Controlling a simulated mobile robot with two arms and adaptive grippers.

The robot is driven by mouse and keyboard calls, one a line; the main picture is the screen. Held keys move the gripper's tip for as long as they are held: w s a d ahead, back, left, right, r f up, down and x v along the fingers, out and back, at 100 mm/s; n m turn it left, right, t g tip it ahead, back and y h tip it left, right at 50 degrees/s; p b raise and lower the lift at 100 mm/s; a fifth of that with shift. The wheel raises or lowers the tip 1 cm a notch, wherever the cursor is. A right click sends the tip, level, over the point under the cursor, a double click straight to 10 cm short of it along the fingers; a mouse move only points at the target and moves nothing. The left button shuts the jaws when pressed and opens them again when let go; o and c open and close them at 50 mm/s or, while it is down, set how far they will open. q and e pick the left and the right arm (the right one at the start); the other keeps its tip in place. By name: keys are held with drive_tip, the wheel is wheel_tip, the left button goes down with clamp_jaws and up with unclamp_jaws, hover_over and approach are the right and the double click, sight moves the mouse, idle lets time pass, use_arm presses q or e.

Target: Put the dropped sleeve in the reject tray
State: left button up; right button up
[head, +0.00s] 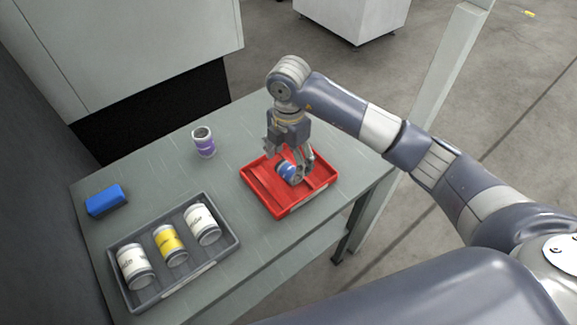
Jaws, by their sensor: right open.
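The red tray (254,184) sits near the right edge of the grey table. A white sleeve with a blue band (287,169) lies tilted on its side in the red tray, its open end facing right. My right gripper (291,165) points down over the tray with its fingers open around this sleeve. I cannot tell whether a finger touches it. A sleeve with a purple band (205,145) stands upright on the table, left of the red tray. My left gripper is not in view.
A grey tray (225,246) at the front left holds two white sleeves (202,225) and a yellow-banded sleeve (170,245). A blue block (105,201) lies at the table's left. The table (165,180) is clear between them. A pale post (440,85) stands behind my right arm.

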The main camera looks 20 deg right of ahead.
sight(288, 167)
wheel_tip(288, 167, up, 9)
drive_tip(key=b, duration=0.1)
idle(0.7)
